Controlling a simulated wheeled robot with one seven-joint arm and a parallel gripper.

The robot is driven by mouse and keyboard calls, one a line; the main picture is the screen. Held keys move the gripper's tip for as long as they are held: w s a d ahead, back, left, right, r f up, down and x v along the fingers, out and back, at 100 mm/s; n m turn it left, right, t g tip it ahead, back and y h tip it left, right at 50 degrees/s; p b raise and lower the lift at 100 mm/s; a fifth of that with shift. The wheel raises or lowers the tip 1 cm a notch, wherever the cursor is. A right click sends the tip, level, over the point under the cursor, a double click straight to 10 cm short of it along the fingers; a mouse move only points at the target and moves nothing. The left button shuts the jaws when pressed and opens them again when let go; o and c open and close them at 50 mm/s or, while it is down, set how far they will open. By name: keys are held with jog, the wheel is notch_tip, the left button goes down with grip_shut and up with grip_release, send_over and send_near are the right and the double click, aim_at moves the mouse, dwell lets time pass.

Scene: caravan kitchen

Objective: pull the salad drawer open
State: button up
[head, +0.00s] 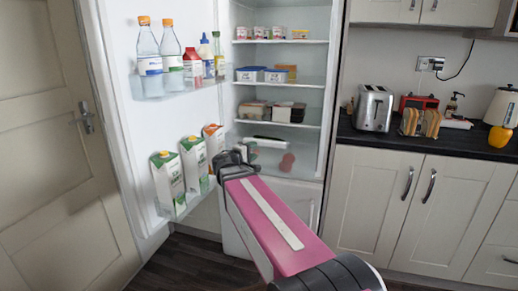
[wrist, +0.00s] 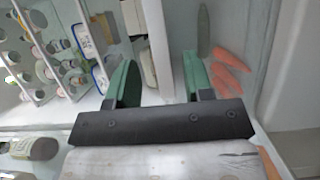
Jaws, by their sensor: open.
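The salad drawer (head: 262,160) is the clear bin at the bottom of the open fridge, partly hidden behind my gripper (head: 232,158). A reddish item shows through it. In the wrist view, carrots and a dark green vegetable lie in the drawer space (wrist: 248,45) at the right. My gripper (wrist: 157,80) is open there, its two green fingers apart. A pale strip (wrist: 158,45) runs between the fingers; I cannot tell whether it is the drawer's front edge or whether the fingers touch it. Nothing is visibly gripped.
The fridge door (head: 122,120) stands open at the left, with bottles and cartons (head: 168,176) in its racks, the cartons close to my gripper. Shelves above hold tubs (head: 250,74). A counter (head: 440,140) and cupboards stand at the right. Dark floor lies in front.

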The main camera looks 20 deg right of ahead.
jog(key=shift+v, duration=1.8)
jog(key=s+f+m+g+y, duration=0.3)
jog(key=s+f+g+y, duration=0.15)
jog(key=f, duration=0.75)
jog(key=s+f+m+g+y, duration=0.2)
jog(key=s+f+g+y, duration=0.3)
jog(key=f, duration=0.8)
jog(key=s+a+f+m+y, duration=0.1)
jog(key=s+a+f+y, duration=0.3)
jog(key=s+a+y, duration=0.1)
jog(key=shift+f+m, duration=0.3)
jog(key=shift+m, duration=0.1)
